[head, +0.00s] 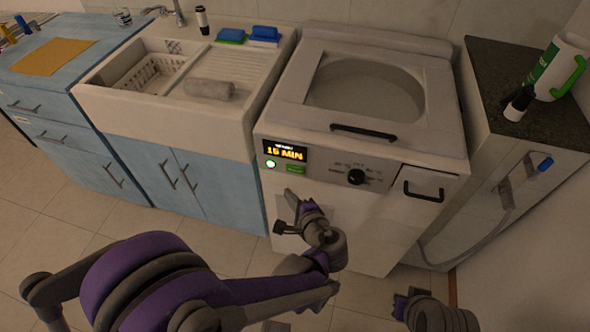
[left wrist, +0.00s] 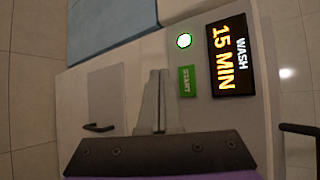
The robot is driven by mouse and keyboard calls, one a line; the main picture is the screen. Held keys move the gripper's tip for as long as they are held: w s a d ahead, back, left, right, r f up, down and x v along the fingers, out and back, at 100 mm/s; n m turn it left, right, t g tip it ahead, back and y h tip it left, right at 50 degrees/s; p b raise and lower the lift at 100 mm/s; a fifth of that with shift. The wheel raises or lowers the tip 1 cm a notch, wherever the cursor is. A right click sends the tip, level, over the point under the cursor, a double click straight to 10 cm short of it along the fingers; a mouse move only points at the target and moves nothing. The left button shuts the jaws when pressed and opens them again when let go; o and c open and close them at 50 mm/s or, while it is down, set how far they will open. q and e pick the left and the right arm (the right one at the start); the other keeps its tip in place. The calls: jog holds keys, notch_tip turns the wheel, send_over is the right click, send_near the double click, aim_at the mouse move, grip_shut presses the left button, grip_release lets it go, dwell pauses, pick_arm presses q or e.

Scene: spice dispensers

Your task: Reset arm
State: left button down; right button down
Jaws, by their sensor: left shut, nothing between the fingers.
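My left gripper (head: 291,197) is shut and empty in front of the washing machine's front (head: 330,215), just below its control panel. In the left wrist view its closed fingers (left wrist: 158,78) point toward the panel, beside the green START button (left wrist: 187,81). The display (left wrist: 231,56) reads WASH 15 MIN, and a round indicator light (left wrist: 184,40) glows green-white. I cannot tell whether the fingertips touch the machine. My right gripper (head: 402,303) is low at the bottom edge, partly cut off, and its jaw state is unclear.
The machine has a knob (head: 357,177), a drawer handle (head: 424,192) and a lid handle (head: 363,132). A sink (head: 150,112) and blue cabinets (head: 180,180) stand to the left. A dark counter (head: 500,75) holding a white-green jug (head: 556,68) is right. Open tiled floor (head: 60,225) lies in front.

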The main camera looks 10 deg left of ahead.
pick_arm(q)
jog(key=shift+a, duration=0.1)
dwell(0.3)
